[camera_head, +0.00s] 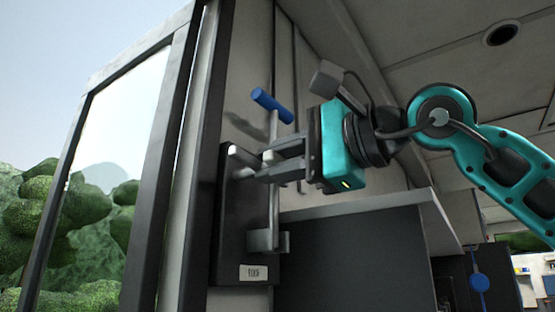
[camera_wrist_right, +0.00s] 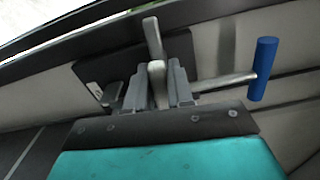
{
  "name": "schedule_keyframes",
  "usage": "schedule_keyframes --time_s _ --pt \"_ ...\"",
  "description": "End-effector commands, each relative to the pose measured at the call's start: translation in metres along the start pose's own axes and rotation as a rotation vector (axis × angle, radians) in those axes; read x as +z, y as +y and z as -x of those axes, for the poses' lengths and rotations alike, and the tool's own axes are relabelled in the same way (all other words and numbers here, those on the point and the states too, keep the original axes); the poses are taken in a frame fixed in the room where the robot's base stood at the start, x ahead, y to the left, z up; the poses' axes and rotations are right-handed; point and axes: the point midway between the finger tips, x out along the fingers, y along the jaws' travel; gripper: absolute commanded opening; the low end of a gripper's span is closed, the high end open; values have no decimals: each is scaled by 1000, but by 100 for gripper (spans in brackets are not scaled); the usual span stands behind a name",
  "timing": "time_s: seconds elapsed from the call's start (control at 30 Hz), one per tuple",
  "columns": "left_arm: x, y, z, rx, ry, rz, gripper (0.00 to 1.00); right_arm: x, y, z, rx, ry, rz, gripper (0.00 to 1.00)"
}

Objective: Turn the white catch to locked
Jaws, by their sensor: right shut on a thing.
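The white catch (camera_head: 240,156) is a short pale bar on a dark upright plate (camera_head: 232,215) beside the door frame. My right gripper (camera_head: 264,166) reaches in from the right in the head view and is shut on the catch. In the right wrist view the pale catch (camera_wrist_right: 156,74) stands between the two grey fingers (camera_wrist_right: 157,92), its end reaching past them. The fingers hide part of the catch in the head view. I cannot tell from its angle whether it is at locked. My left gripper is not in view.
A metal rod with a blue handle (camera_head: 272,105) runs close beside my right fingers; the blue handle (camera_wrist_right: 263,69) also shows in the right wrist view. A small label (camera_head: 253,272) is low on the plate, unreadable. A dark-framed window (camera_head: 168,130) is left. A grey cabinet (camera_head: 365,255) stands below right.

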Motion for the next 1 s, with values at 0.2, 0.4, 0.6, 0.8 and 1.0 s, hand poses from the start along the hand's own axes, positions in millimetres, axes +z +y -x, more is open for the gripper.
schedule_keyframes --time_s 0.2,0.4,0.6,0.8,1.0 --pt "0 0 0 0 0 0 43 1 -1 0 -3 -2 77 0" --pt "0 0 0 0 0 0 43 1 0 0 -3 -2 104 0" --pt "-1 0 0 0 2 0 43 1 0 0 -2 -2 108 0" --pt "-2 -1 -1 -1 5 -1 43 1 0 0 -2 -2 108 24" --pt "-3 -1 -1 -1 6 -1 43 1 0 0 -1 -1 107 43"
